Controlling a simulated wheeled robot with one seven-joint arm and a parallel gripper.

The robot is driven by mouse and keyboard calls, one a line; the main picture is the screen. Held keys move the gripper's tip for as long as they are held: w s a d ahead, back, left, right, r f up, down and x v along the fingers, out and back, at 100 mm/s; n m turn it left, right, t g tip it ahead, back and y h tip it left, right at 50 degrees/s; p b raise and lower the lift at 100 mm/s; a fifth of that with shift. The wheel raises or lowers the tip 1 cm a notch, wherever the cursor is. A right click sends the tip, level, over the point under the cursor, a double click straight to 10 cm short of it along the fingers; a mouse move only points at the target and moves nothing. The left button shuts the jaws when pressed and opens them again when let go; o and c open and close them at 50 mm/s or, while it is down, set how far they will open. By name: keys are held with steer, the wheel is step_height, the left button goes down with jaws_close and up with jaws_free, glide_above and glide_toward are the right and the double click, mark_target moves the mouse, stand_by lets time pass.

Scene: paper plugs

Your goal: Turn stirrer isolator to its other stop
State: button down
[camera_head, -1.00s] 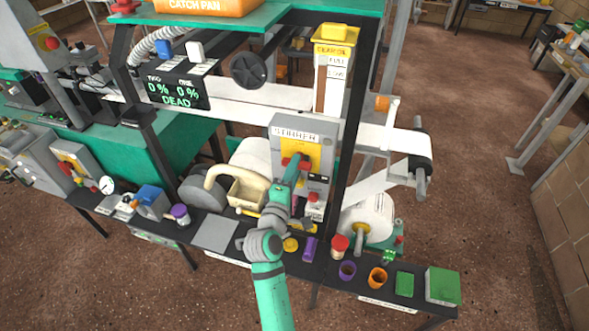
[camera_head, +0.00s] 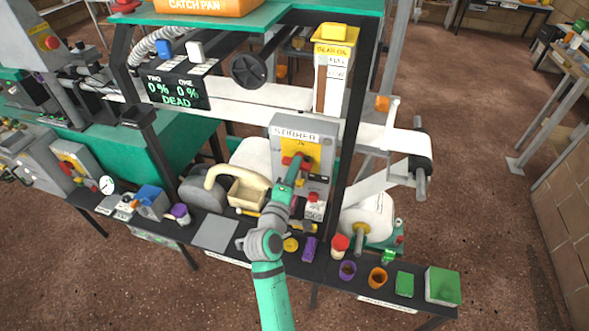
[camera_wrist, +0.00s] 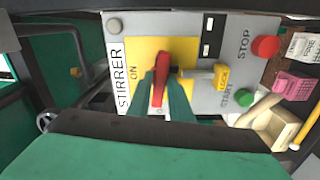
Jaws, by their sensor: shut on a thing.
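The stirrer isolator is a red handle (camera_wrist: 160,80) on a yellow plate (camera_wrist: 133,52) of the grey STIRRER panel (camera_wrist: 208,50). In the head view the panel (camera_head: 318,128) stands upright at the middle, and the red handle (camera_head: 289,160) lies roughly crosswise on it. In the wrist view the ON mark is to the left of the handle, and the handle does not point at it. My gripper (camera_wrist: 163,93) is shut on the red handle, one green finger on each side. In the head view my gripper (camera_head: 296,172) reaches the panel from below and hides part of the handle.
A red STOP button (camera_wrist: 265,46), a green START button (camera_wrist: 245,98) and a yellow LOCK tab (camera_wrist: 222,76) sit close beside the handle. Small cups and jars line the bench edge below.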

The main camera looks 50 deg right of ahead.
steer(key=shift+f+m, duration=0.1)
steer(key=shift+m, duration=8)
steer(key=c, duration=1.7)
jaws_free()
steer(key=v, duration=1.1)
steer(key=shift+d, duration=0.1)
